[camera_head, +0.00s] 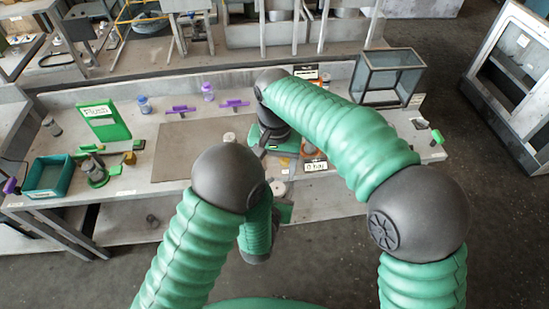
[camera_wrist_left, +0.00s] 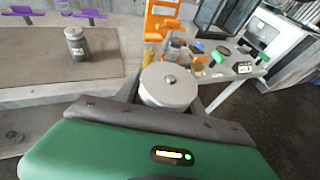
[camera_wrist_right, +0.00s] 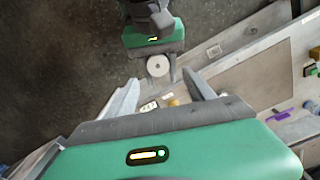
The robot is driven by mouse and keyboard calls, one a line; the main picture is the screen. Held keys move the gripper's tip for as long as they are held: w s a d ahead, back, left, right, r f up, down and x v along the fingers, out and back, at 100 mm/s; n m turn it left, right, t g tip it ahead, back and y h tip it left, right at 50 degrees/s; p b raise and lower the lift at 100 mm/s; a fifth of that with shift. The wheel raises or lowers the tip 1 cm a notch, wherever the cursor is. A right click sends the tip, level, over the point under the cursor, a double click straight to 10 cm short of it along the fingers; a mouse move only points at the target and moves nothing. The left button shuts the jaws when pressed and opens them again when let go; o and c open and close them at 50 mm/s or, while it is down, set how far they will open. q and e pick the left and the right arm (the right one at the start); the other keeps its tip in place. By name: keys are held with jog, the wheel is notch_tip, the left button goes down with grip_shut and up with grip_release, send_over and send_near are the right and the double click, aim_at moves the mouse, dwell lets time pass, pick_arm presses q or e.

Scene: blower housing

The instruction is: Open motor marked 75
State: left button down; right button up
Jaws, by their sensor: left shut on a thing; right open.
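My left gripper (camera_wrist_left: 170,105) is shut on a grey round part (camera_wrist_left: 168,86) with a pale flat top and a small central knob. It may be a motor; no mark 75 is legible. The right wrist view shows this part (camera_wrist_right: 158,66) as a pale disc held in the air, beyond my open, empty right gripper (camera_wrist_right: 163,92). A second grey cylinder (camera_wrist_left: 77,44) with a small unreadable label stands upright on the brown mat (camera_wrist_left: 40,62); it also shows in the head view (camera_head: 229,138). The right fingertips are largely hidden in the head view.
A green sign (camera_head: 105,119), teal bin (camera_head: 50,174) and small green fixture (camera_head: 94,169) stand at the bench's left. Purple clamps (camera_head: 181,109) are behind the mat. A glass box (camera_head: 387,77) and orange stand (camera_wrist_left: 160,20) are toward the right. Much of the mat is clear.

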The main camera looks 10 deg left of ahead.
aim_at(274, 189)
jog(key=f, duration=0.8)
jog(key=shift+a+f, duration=0.1)
jog(key=shift+a, duration=0.1)
jog(key=shift+d, duration=0.15)
jog(key=c, duration=0.6)
grip_shut()
jog(key=shift+s, duration=0.1)
jog(key=shift+r, duration=0.2)
jog(key=shift+a+r, duration=0.2)
jog(key=shift+r, duration=0.7)
jog(key=shift+d+r, duration=0.1)
